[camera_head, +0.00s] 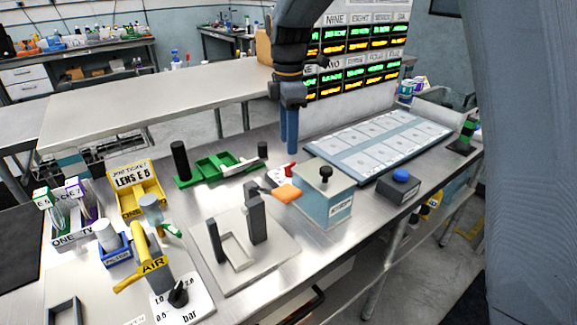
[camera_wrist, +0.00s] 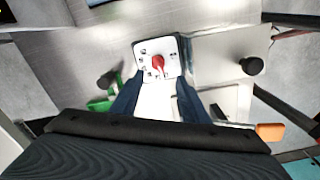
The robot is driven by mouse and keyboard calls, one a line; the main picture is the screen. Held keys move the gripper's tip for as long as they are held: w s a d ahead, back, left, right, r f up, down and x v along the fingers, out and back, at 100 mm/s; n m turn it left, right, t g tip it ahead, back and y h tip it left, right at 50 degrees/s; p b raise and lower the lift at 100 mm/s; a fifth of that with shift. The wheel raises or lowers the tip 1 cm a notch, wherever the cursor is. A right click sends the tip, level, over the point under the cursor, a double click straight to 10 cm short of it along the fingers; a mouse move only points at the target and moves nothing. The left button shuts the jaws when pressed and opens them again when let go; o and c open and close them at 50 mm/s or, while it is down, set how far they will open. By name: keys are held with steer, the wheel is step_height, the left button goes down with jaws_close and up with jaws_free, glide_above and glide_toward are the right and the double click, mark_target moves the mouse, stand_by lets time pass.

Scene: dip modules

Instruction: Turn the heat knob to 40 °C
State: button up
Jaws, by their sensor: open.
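The red heat knob (camera_wrist: 158,63) sits on a small white plate (camera_wrist: 143,50) with dark markings around it, too small to read in the wrist view. The knob's pointer setting cannot be told. In the head view the knob (camera_head: 288,171) is partly visible beside the teal box. My gripper (camera_head: 290,150) points down above the bench, close over the knob's area. In the wrist view my gripper (camera_wrist: 160,103) is open, its two dark blue fingers apart and nothing between them. The knob shows beyond the fingertips, apart from them.
A teal box with a black knob (camera_head: 326,173) stands right of the heat knob, with an orange-ended handle (camera_head: 287,194) in front. A green rack (camera_head: 215,168) lies left. A grey box with a blue button (camera_head: 400,176) and a slide tray (camera_head: 375,145) are right.

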mark_target(289, 164)
steer(key=shift+w+f, duration=0.25)
steer(key=shift+f, duration=0.35)
steer(key=shift+f+p, duration=0.85)
steer(key=shift+f, duration=2.75)
steer(key=c, duration=1)
